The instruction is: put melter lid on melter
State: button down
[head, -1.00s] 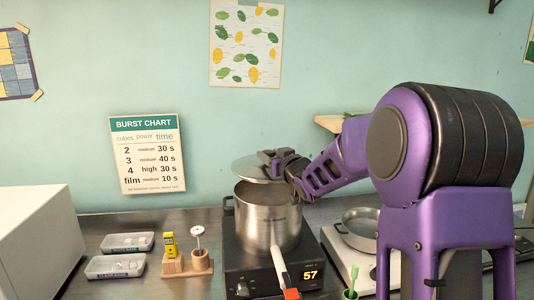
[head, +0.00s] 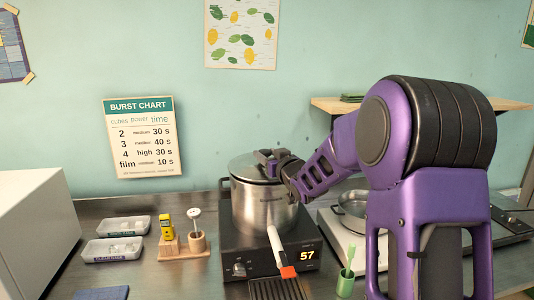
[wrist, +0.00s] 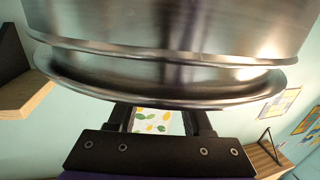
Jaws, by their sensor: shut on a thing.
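The melter (head: 265,206) is a steel pot on a black heating base. The round steel melter lid (head: 246,171) lies level over the pot's mouth and covers it in the head view. My gripper (head: 270,160) is above the lid, shut on its handle, which is mostly hidden by the fingers. In the wrist view the lid's rim (wrist: 170,99) runs close along the pot's rim (wrist: 160,55), roughly parallel. I cannot tell whether the lid touches the pot all round.
The heating base (head: 238,248) shows 57. A pan (head: 352,210) on a white hotplate stands to the right. A green cup (head: 345,284) is in front.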

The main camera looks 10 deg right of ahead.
jog(key=shift+f, duration=0.4)
jog(key=shift+c, duration=1.2)
grip_release()
jog(key=shift+s, duration=0.1)
